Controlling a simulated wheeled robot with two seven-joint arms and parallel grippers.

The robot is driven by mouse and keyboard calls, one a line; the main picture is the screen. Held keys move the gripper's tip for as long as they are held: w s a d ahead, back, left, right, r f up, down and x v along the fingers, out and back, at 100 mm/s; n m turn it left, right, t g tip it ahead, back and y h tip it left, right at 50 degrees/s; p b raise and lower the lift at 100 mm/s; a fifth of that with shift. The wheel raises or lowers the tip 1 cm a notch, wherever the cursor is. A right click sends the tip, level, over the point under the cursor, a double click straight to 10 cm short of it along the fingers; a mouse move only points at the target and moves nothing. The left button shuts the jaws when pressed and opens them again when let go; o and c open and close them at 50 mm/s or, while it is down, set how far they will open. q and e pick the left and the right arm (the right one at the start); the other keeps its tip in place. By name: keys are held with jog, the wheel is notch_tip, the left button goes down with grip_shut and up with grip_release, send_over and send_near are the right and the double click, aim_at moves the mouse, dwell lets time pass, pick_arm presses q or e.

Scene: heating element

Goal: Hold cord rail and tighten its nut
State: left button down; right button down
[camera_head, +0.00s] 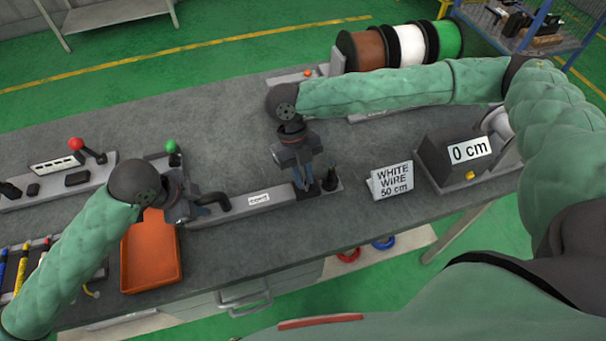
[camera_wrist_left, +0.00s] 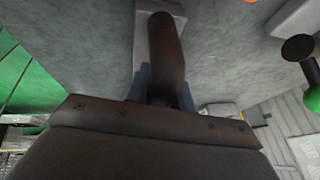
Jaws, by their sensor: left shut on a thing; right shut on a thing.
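The cord rail (camera_head: 232,209) is a long grey bar with a small white label, lying along the bench's near side. A black bent handle (camera_head: 213,198) rises at its left end. My left gripper (camera_head: 197,209) is shut on this handle; the left wrist view shows the dark handle (camera_wrist_left: 166,50) between the blue fingertips. My right gripper (camera_head: 304,186) points down, shut on the dark nut at the rail's right part; the fingers mostly hide the nut. A black upright piece (camera_head: 331,178) stands on the rail just right of it.
An orange tray (camera_head: 150,258) lies close to my left gripper. A "WHITE WIRE 50 cm" sign (camera_head: 391,181) and a dark box reading "0 cm" (camera_head: 452,160) stand to the right. Wire spools (camera_head: 405,45) stand at the back. The bench's middle is clear.

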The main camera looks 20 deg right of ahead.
jog(key=shift+d+m+y, duration=0.15)
jog(key=shift+m+y, duration=0.65)
jog(key=shift+m, duration=1.2)
jog(key=c, duration=1.3)
grip_release()
jog(key=shift+c, duration=0.2)
jog(key=shift+r, duration=0.1)
jog(key=v, duration=1.1)
jog(key=shift+w+r, duration=0.25)
jog(key=shift+r, duration=0.1)
jog(key=shift+d, duration=0.1)
